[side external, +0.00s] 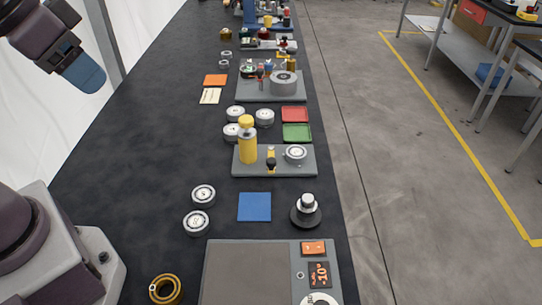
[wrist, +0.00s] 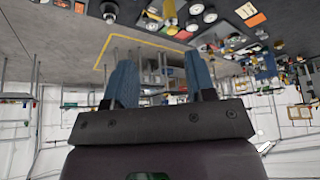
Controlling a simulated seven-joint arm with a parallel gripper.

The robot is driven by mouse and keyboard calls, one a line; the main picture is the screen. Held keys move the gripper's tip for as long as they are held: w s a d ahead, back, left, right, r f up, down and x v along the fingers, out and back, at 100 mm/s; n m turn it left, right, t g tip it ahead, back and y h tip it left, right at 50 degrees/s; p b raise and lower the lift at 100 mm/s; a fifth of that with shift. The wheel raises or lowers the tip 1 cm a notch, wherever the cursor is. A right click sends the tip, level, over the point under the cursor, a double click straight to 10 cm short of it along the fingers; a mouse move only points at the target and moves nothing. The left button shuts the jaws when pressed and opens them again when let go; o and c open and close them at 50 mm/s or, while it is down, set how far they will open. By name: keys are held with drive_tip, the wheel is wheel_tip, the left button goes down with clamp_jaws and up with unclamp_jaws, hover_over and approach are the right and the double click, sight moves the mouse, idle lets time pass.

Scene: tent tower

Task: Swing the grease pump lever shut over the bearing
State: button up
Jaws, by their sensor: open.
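The grease pump (side external: 247,145) is a yellow upright cylinder with a round yellow top, on the left of a grey base plate (side external: 305,170). A short yellow lever with a black knob (side external: 271,163) stands beside it, near the plate's middle. A silver ring-shaped bearing (side external: 295,153) sits on the right of the plate. The lever appears beside the bearing, not over it. My gripper (side external: 84,75) is high at the upper left, well away from the pump. In the wrist view my gripper (wrist: 158,58) has its two blue fingers apart with nothing between them.
Loose bearings (side external: 235,113) lie behind the pump, with red (side external: 294,114) and green (side external: 297,132) trays. A blue square (side external: 255,207), a black-based silver part (side external: 306,211) and a scale (side external: 255,270) are in front. The black table (side external: 130,150) is clear at left.

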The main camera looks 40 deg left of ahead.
drive_tip(key=w+d+f+m+g, duration=0.1)
drive_tip(key=w+d+f+g, duration=0.15)
drive_tip(key=w, duration=0.35)
drive_tip(key=w+d+f+g, duration=0.1)
drive_tip(key=w+f+g, duration=0.1)
drive_tip(key=w+f, duration=0.3)
hover_over(271, 160)
wheel_tip(271, 160, down, 9)
drive_tip(key=shift+g, duration=0.45)
wheel_tip(271, 160, down, 12)
drive_tip(key=shift+f, duration=0.2)
drive_tip(key=shift+c, duration=0.2)
clamp_jaws()
